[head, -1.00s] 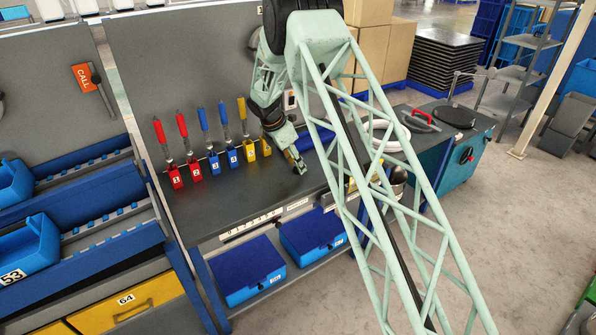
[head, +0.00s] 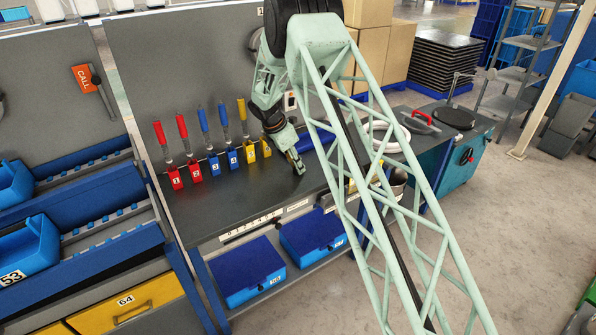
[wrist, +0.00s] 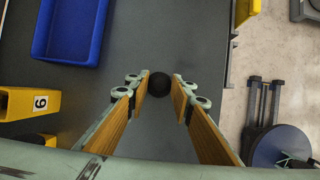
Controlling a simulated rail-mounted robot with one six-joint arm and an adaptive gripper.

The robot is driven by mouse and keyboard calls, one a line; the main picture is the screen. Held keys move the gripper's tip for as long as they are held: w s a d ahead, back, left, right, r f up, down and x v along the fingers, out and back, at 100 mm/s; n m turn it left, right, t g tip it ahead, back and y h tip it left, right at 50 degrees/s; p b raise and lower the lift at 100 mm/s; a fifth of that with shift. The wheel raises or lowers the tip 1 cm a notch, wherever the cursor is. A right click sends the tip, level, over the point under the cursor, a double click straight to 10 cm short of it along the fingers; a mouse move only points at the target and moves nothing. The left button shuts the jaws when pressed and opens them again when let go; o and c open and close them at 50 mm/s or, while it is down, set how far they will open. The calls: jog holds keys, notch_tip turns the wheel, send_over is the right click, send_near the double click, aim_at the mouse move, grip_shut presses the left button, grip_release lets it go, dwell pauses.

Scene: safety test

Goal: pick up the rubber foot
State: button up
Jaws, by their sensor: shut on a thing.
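The rubber foot (wrist: 159,84) is a small, dark, round piece. In the wrist view it sits between the two fingertips of my gripper (wrist: 160,86), over the dark grey bench top (wrist: 170,140). The gripper is shut on it, with the tan finger pads on either side. In the head view my gripper (head: 298,166) points down close to the bench top (head: 240,205), right of the row of tool holders. The foot cannot be made out there. Whether it touches the bench is not clear.
Several coloured holders with upright tools, such as the yellow one (head: 265,147), stand left of the gripper. A blue tray (wrist: 68,30) and a yellow numbered holder (wrist: 30,103) lie left in the wrist view. The bench's right edge is near. The bench front is clear.

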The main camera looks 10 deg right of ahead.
jog(key=shift+r, duration=0.15)
jog(key=shift+r+p, duration=0.45)
jog(key=shift+r, duration=1.3)
jog(key=s+a, duration=0.2)
jog(key=s, duration=0.2)
jog(key=s+a, duration=0.3)
jog(key=s, duration=0.2)
jog(key=s+a+r, duration=0.1)
jog(key=s+a, duration=0.1)
jog(key=s, duration=0.3)
jog(key=shift+s+a+r+p, duration=0.1)
jog(key=shift+a+p, duration=0.15)
jog(key=shift+p, duration=0.15)
